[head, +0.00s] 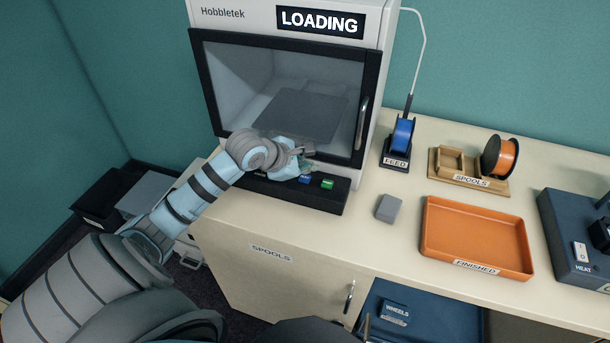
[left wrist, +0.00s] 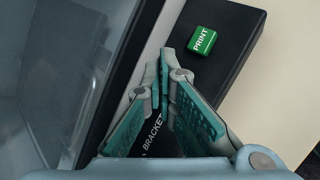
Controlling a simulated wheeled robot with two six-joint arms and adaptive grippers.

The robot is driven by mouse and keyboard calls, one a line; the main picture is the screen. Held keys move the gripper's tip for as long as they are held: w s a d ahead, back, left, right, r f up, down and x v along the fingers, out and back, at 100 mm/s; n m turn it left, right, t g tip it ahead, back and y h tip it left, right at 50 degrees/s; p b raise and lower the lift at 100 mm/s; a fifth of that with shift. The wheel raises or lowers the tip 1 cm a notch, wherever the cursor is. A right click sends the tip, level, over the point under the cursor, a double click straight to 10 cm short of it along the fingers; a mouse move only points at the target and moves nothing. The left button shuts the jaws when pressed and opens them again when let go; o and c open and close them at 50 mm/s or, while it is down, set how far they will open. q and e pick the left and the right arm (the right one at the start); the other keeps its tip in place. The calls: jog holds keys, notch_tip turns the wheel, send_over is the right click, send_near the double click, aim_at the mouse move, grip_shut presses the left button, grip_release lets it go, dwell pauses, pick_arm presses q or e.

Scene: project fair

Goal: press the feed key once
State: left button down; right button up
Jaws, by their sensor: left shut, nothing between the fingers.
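The printer (head: 372,60), marked Hobbletek, shows LOADING on its display (head: 320,21). A dark key panel (head: 335,197) runs along its lower front. A blue key (head: 305,179) and a green key (head: 327,184) show on it. The green key reads PRINT in the left wrist view (left wrist: 202,40). I cannot read the blue key, and no key marked feed is legible. My left gripper (head: 304,160) is shut and empty at the panel, left of the green key. In the left wrist view its fingertips (left wrist: 164,62) meet over the panel, beside the word BRACKET. They hide part of it.
A stand marked FEED (head: 397,164) holds a blue spool right of the printer. The front counter is mostly clear.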

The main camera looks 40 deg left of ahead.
aim_at(307, 179)
pick_arm(q)
notch_tip(307, 179, up, 5)
jog(key=p, duration=0.3)
dwell(0.9)
